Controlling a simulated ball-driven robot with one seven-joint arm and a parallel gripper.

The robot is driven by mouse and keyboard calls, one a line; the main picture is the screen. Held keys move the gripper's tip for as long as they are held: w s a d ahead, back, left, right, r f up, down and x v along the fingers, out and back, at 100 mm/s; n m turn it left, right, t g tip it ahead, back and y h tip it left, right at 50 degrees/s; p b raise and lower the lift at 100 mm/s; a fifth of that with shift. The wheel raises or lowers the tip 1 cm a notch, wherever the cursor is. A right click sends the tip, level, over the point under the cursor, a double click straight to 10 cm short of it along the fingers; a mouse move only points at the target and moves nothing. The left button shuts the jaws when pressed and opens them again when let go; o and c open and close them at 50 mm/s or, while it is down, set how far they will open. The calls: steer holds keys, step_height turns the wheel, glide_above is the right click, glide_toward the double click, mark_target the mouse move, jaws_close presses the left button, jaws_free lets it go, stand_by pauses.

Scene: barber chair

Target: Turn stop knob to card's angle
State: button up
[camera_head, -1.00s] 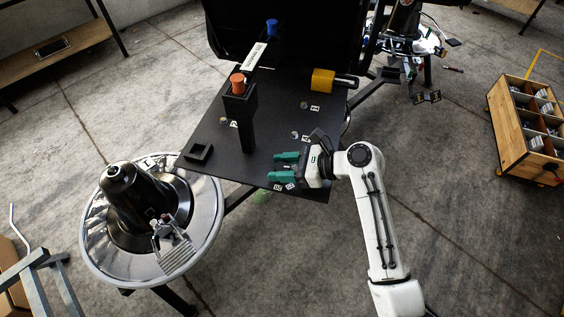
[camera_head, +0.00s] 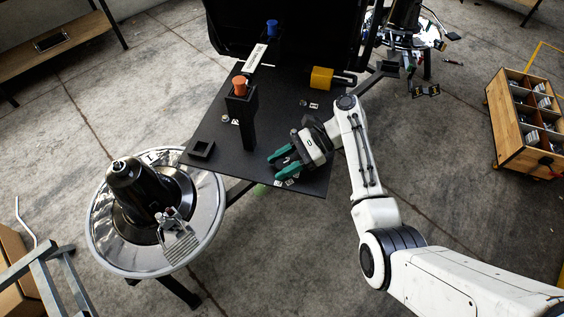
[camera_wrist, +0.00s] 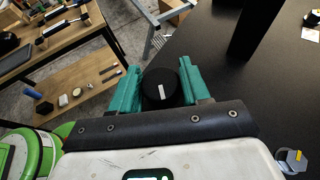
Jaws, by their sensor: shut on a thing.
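The stop knob (camera_wrist: 161,91), a round black knob with a white pointer line, sits between the two green fingers in the wrist view. My gripper (camera_wrist: 158,82) is shut on it, one finger at each side. The pointer line runs nearly upright in that view. In the head view my gripper (camera_head: 277,164) is at the front edge of the black board (camera_head: 215,162), and the knob is hidden by the fingers. A long white card (camera_head: 256,57) with dark print lies at the back of the board, too small to read.
A yellow block (camera_head: 321,78) and a blue knob (camera_head: 272,27) are farther back. A round metal base (camera_head: 106,239) stands front left.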

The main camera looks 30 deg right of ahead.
stand_by(0.4)
steer(key=o, duration=1)
steer(key=shift+c, duration=0.2)
steer(key=shift+d, duration=0.1)
steer(key=p+v, duration=0.1)
steer(key=v, duration=0.9)
steer(key=shift+d, duration=0.25)
steer(key=shift+d, duration=0.1)
